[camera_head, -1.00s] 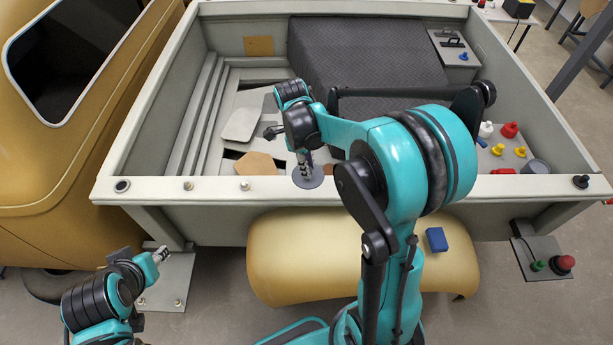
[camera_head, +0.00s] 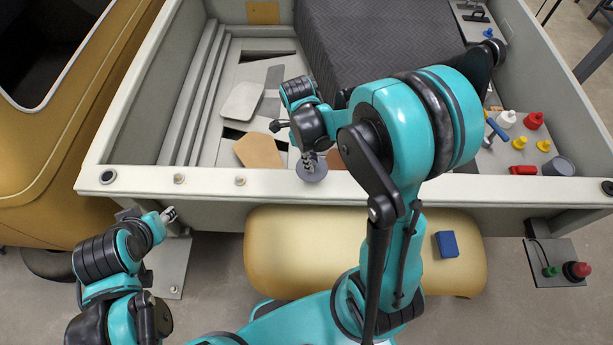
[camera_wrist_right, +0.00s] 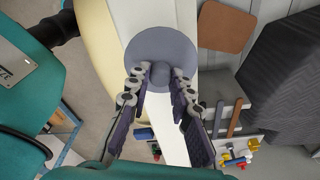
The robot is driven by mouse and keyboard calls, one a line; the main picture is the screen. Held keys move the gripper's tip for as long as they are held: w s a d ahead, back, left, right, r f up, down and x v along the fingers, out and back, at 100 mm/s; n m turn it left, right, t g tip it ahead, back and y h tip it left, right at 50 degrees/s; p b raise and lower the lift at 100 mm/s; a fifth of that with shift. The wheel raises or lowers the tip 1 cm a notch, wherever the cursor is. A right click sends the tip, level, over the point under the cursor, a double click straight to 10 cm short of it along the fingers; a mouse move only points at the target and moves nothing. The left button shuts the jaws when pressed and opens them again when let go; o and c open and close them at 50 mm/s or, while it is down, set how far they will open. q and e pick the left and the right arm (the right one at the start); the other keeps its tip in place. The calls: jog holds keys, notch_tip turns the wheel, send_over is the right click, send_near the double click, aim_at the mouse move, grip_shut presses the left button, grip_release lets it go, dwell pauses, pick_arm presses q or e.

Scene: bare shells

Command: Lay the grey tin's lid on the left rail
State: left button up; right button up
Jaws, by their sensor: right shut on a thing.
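The lid (camera_head: 313,173) is a dark grey disc with a small knob. My right gripper (camera_head: 308,158) is shut on the knob, which shows in the right wrist view between the fingertips (camera_wrist_right: 160,80). In that view the lid (camera_wrist_right: 160,45) overlaps the white rail; I cannot tell whether it touches. The near rail (camera_head: 130,180) crosses the head view under the lid. The bed's left wall top (camera_head: 150,70) runs away at left. The grey tin (camera_head: 558,167) stands at the bed's right end. My left gripper (camera_head: 169,215) is low at left, away from these; its jaw opening is unclear.
Inside the bed lie a tan plate (camera_head: 258,151) and a pale plate (camera_head: 242,100). A dark quilted block (camera_head: 385,45) fills the back. A blue box (camera_head: 446,244) lies on the yellow fender.

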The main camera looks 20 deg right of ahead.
aim_at(306, 172)
jog(key=shift+s+a+f, duration=0.25)
jog(key=shift+a+f, duration=0.35)
jog(key=shift+s+a+f, duration=0.25)
jog(key=shift+s+a, duration=0.05)
jog(key=shift+a, duration=0.1)
jog(key=shift+s+f+b, duration=0.1)
jog(key=shift+f+b, duration=0.25)
jog(key=shift+b, duration=0.2)
notch_tip(306, 172, down, 3)
jog(key=shift+r+b, duration=0.1)
jog(key=shift+b, duration=0.85)
jog(key=shift+f, duration=0.3)
jog(key=shift+r, duration=0.2)
